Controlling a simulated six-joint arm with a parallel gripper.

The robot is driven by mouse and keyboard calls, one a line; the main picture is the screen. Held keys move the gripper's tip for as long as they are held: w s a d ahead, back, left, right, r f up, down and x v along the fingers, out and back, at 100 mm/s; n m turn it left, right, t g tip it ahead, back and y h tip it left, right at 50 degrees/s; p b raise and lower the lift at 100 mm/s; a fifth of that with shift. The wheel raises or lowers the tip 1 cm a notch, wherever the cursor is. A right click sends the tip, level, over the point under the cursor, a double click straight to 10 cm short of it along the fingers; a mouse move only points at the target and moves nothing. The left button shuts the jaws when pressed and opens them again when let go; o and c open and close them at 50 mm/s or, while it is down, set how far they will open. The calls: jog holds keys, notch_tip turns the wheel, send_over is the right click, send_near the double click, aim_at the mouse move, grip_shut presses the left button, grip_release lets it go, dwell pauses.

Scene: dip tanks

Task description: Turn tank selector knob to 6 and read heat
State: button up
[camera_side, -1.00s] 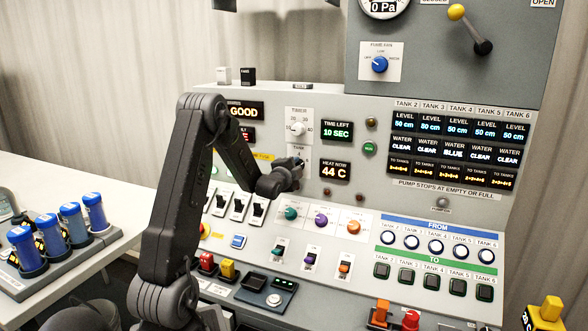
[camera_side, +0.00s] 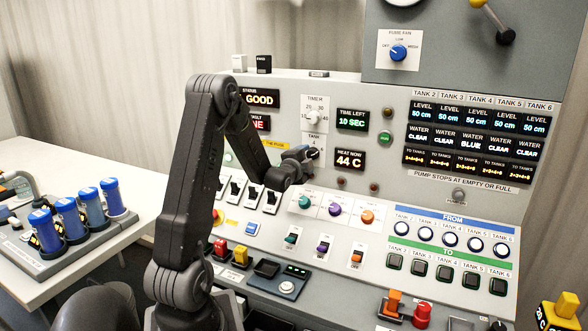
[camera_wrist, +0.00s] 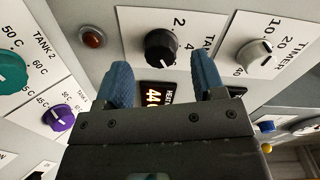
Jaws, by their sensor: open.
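The tank selector knob (camera_wrist: 161,48) is black and round, on a white plate marked TANK with 2 and 4 readable in the wrist view. Its pointer setting is not clear, and the 6 is not seen. My gripper (camera_wrist: 160,60) has two blue fingers, open, one on each side of the knob in that picture; I cannot tell whether they touch it. In the side view my gripper (camera_side: 301,156) is at the tank plate and largely hides the knob. The HEAT NOW display (camera_side: 349,160) reads 44 C; it is partly hidden between the fingers in the wrist view (camera_wrist: 153,94).
The white timer knob (camera_side: 314,117) is just above the tank knob. Black switches (camera_side: 253,196) and coloured knobs (camera_side: 335,209) lie below. A red lamp (camera_wrist: 92,38) is beside the tank plate. The TIME LEFT display (camera_side: 352,120) reads 10 SEC.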

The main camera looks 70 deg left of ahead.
jog(key=v, duration=1)
jog(key=shift+s+d, duration=0.25)
jog(key=shift+d, duration=0.05)
jog(key=w+d+r+n+g+h, duration=0.1)
jog(key=w+d+r+n+h, duration=0.15)
jog(key=d, duration=0.65)
jog(key=w+d+r+n+g+h, duration=0.15)
jog(key=d+h, duration=0.25)
jog(key=d, duration=0.4)
jog(key=s+d+n+g+h, duration=0.1)
jog(key=s+d+g+h, duration=0.1)
jog(key=s+d, duration=0.5)
jog(key=s+d+r+n+g+h, duration=0.1)
jog(key=s+d+g+h, duration=0.1)
jog(key=s+d+h, duration=0.2)
jog(key=s+d, duration=0.3)
jog(key=d, duration=0.4)
jog(key=shift+d+r+g, duration=0.2)
jog(key=shift+g, duration=0.15)
